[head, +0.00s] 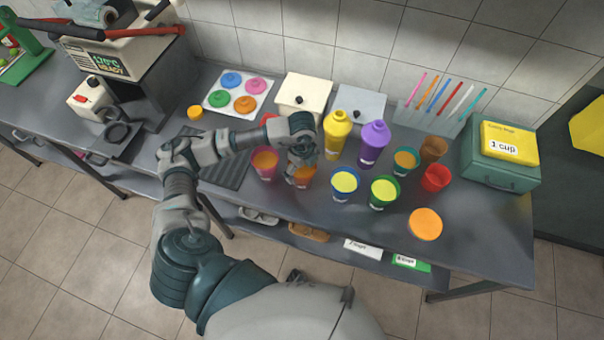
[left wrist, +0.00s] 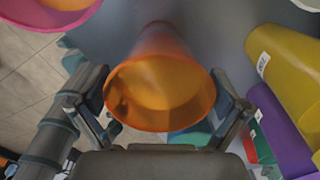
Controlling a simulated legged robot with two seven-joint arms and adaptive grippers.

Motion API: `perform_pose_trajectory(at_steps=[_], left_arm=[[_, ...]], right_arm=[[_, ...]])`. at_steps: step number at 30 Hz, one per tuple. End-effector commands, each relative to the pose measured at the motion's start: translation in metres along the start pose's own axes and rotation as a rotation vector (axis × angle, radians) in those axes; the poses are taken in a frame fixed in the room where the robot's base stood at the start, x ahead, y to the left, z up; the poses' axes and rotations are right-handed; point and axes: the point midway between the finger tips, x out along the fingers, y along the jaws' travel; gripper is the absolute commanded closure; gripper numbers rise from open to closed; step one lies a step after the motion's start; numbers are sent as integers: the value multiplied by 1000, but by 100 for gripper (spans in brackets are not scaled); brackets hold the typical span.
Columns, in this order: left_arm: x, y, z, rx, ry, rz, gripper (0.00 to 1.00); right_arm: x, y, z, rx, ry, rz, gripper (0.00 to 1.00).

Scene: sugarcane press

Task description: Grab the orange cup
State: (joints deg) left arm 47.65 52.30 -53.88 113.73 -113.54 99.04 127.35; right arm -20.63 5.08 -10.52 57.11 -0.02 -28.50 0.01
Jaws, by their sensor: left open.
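The orange cup (head: 303,178) stands upright on the grey counter with orange contents, partly hidden by my left gripper (head: 301,158), which is right above and around it. In the left wrist view the cup (left wrist: 160,85) fills the middle, its rim toward the camera. My left gripper (left wrist: 160,100) is open there, with one finger on each side of the cup. I cannot tell whether the fingers touch its wall. My right gripper is not in view.
A pink cup (head: 264,165) stands close left of the orange cup. Blue (head: 344,184) and green (head: 384,192) cups stand to the right. Yellow (head: 336,136) and purple (head: 373,145) bottles stand behind. A round orange item (head: 425,223) lies near the front edge.

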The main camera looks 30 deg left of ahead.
Motion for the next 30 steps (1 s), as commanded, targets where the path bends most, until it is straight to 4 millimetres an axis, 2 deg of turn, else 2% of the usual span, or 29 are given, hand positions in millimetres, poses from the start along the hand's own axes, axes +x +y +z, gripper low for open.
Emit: perform_pose_trajectory(at_steps=[3, 9, 18, 30], left_arm=[[8, 0, 0, 1, 1, 0, 0], [8, 0, 1, 1, 2, -1, 0], [8, 0, 1, 1, 2, -1, 75], [6, 0, 0, 1, 1, -3, 76]], right_arm=[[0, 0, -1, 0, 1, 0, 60], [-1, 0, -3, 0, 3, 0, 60], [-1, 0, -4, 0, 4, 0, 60], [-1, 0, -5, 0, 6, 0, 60]])
